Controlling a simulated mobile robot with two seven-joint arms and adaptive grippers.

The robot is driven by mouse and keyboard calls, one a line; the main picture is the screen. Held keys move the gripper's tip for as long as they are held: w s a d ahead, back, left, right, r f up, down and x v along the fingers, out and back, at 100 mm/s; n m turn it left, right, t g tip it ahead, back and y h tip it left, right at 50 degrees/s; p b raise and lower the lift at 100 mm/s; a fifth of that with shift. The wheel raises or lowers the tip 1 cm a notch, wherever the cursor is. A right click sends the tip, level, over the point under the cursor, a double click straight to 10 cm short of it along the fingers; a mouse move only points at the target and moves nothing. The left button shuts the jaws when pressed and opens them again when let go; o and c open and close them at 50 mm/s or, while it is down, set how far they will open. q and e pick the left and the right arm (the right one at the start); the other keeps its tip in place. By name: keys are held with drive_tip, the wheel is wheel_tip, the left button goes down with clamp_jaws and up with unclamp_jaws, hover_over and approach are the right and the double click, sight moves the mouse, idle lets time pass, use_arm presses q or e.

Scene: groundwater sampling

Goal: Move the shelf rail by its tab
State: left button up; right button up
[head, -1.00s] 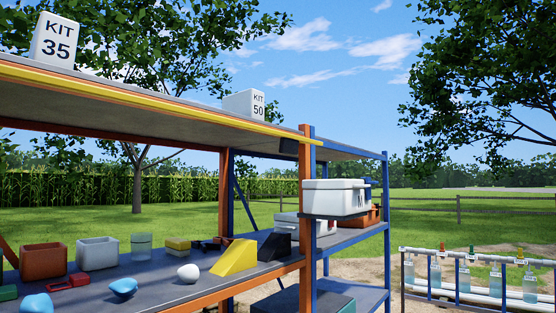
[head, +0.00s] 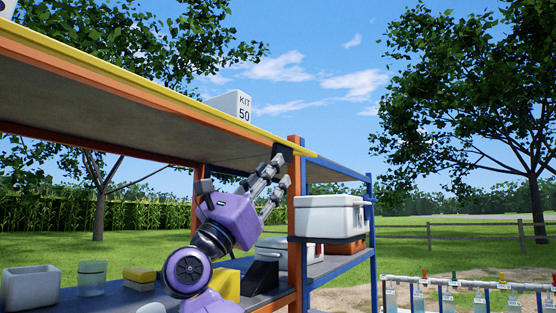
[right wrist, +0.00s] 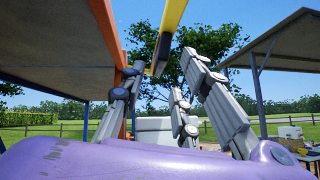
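The yellow shelf rail (head: 150,76) runs along the front edge of the upper shelf, and its right end reaches just past the orange post. A dark tab (head: 285,151) hangs under the rail near that end. The rail (right wrist: 171,22) and its tab (right wrist: 161,54) also show overhead in the right wrist view. My right gripper (head: 281,172) is raised just below the tab, beside the post. In the right wrist view its fingers (right wrist: 162,66) are spread, with the tab above and between their tips. I see no clear contact. My left gripper is out of view.
The orange post (head: 295,230) stands close to my right gripper. A white KIT 50 box (head: 231,103) sits on the upper shelf. A white cooler (head: 330,216) is on the blue rack to the right. A grey bin (head: 31,288) and a yellow wedge (head: 226,285) are on the lower shelf.

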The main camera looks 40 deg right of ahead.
drive_tip(key=p+x, duration=0.1)
drive_tip(key=x, duration=0.3)
drive_tip(key=shift+s+d+r, duration=0.1)
drive_tip(key=shift+d+r, duration=0.1)
drive_tip(key=shift+r, duration=0.1)
drive_tip(key=shift+w+d+r, duration=0.25)
drive_tip(key=shift+d+r, duration=0.1)
drive_tip(key=shift+d, duration=0.15)
clamp_jaws()
